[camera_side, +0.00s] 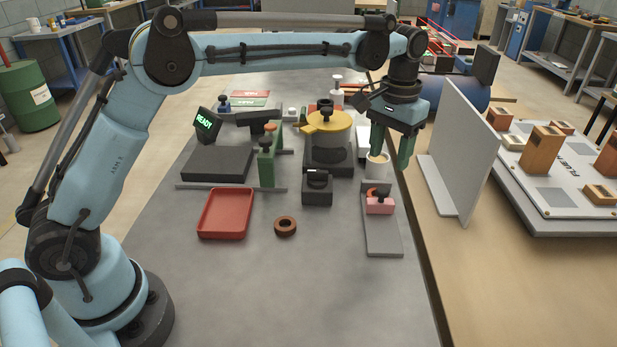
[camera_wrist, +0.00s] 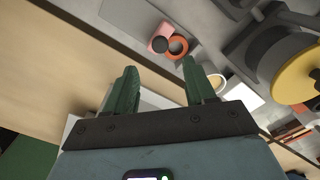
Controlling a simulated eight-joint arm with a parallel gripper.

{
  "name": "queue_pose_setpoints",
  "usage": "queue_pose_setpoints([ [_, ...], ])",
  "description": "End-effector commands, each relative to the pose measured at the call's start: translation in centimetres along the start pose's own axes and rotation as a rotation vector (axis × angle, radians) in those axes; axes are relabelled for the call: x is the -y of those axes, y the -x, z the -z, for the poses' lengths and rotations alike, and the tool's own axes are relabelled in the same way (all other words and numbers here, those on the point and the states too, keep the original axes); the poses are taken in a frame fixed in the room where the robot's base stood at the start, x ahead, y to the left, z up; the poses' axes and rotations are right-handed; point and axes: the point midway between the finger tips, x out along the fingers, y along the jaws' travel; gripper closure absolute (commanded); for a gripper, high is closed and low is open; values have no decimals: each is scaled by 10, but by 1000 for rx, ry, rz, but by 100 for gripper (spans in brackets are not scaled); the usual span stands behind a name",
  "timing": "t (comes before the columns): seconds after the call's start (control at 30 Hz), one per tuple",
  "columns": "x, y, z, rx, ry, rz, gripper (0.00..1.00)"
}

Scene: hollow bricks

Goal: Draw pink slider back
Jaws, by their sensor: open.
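The pink slider (camera_side: 379,205) sits on a grey rail plate (camera_side: 383,240) near the right edge of the grey table. It has a dark knob on top, with an orange-red ring beside or around the knob; I cannot tell which. In the wrist view the pink slider (camera_wrist: 158,36) shows beyond my fingertips with the orange ring (camera_wrist: 177,47) next to the dark knob. My gripper (camera_side: 391,150) has green fingers, is open and empty, and hangs above and behind the slider. In the wrist view the two fingers (camera_wrist: 160,72) stand apart with nothing between them.
A white cup (camera_side: 377,166) stands close to my fingers, behind the slider. A grey upright panel (camera_side: 462,150) stands to the right. A black block (camera_side: 317,189) and a yellow-topped pot (camera_side: 326,122) stand left. A red tray (camera_side: 225,213) and a brown ring (camera_side: 285,227) lie front left.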

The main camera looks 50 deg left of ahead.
Motion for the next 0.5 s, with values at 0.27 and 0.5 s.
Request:
queue_pose_setpoints([
  [0.27,0,-49,0,-1,0,0,45],
  [0.5,0,-76,0,-1,0,0,45],
])
